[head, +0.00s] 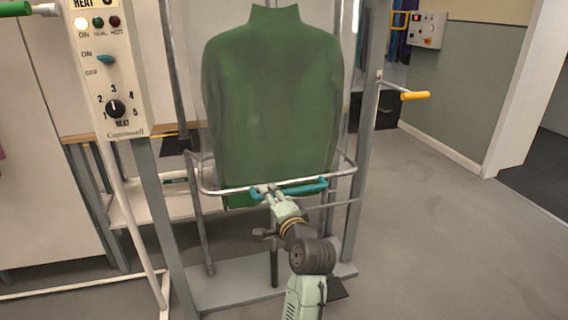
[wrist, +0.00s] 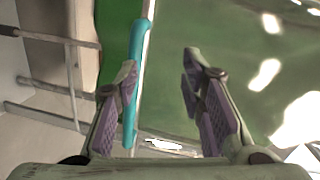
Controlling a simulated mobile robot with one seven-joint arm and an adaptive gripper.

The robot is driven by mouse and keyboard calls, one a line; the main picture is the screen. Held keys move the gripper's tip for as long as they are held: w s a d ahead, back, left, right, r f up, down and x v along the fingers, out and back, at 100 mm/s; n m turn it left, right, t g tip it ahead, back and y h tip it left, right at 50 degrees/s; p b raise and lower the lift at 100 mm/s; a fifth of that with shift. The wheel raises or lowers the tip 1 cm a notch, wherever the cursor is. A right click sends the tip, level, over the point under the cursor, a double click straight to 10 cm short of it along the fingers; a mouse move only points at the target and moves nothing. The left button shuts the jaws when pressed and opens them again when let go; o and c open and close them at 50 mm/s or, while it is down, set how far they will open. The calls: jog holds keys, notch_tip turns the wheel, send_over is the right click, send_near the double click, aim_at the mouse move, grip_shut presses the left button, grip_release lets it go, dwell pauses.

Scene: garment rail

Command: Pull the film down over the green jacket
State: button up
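The green jacket (head: 270,95) hangs upright in the rail frame and fills much of the wrist view (wrist: 230,100). Clear film seems to lie over it, with bright glare patches (wrist: 268,75) in the wrist view; its lower edge is hard to make out. A white bar loop (head: 222,191) with a teal grip (head: 305,187) crosses in front of the jacket's lower part. My gripper (head: 268,188) is at the grip's left half. In the wrist view my gripper (wrist: 160,80) is open, its left finger overlapping the teal grip (wrist: 137,60) and its right finger apart from it.
A control box (head: 112,70) with lamps and a heat dial stands left of the jacket. A yellow-handled lever (head: 414,96) sticks out at right. Grey posts and a base plate (head: 235,288) surround the lower space. The floor at right is clear.

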aim_at(288, 193)
jog(key=d+f+m+h+p, duration=0.2)
jog(key=d+m, duration=0.1)
jog(key=d, duration=0.4)
jog(key=p+x, duration=0.1)
jog(key=x, duration=0.9)
jog(key=shift+w+a+f+p, duration=0.1)
jog(key=shift+a+f+p, duration=0.05)
jog(key=shift+a+p, duration=0.15)
grip_shut()
